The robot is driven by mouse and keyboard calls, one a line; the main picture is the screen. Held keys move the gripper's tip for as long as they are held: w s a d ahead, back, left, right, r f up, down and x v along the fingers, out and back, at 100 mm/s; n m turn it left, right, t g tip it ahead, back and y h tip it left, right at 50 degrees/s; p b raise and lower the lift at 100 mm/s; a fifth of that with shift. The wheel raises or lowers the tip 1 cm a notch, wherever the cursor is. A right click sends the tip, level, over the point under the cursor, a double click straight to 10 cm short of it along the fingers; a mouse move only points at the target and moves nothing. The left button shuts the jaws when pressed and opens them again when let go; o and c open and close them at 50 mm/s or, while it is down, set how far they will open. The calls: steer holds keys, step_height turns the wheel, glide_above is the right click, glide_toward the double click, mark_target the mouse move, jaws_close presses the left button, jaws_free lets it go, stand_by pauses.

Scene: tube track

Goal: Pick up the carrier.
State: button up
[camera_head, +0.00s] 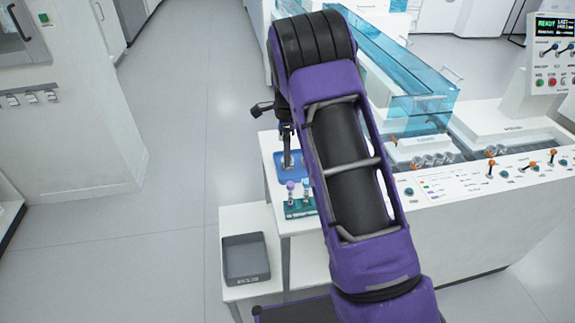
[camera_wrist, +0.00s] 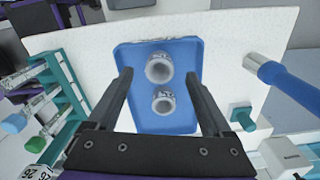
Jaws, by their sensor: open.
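Two short grey-white ring-shaped carriers stand on a blue tray (camera_wrist: 183,60) in the wrist view. The larger-looking carrier (camera_wrist: 159,68) is farther up the picture, and the other carrier (camera_wrist: 164,103) is below it. Each has a dark round opening at its top. My gripper (camera_wrist: 159,76) is open, with one finger to the left and one to the right of the carriers, touching neither as far as I can see. In the head view my gripper (camera_head: 287,148) points down over the blue tray (camera_head: 293,168); the carriers are too small to make out there.
A teal rack (camera_wrist: 77,85) with capped tubes stands left of the tray in the wrist view, and in the head view (camera_head: 300,210). A blue cylinder (camera_wrist: 262,67) and a teal peg (camera_wrist: 242,117) are to the right. A grey bin (camera_head: 245,258) sits on a lower shelf.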

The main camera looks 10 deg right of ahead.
step_height(320, 180, down, 4)
steer(key=shift+r, duration=0.1)
steer(key=c, duration=1.1)
steer(key=shift+o, duration=0.2)
step_height(320, 180, up, 11)
steer(key=p, duration=0.1)
steer(key=shift+p, duration=0.3)
steer(key=shift+r+p, duration=1.7)
steer(key=shift+r, duration=0.3)
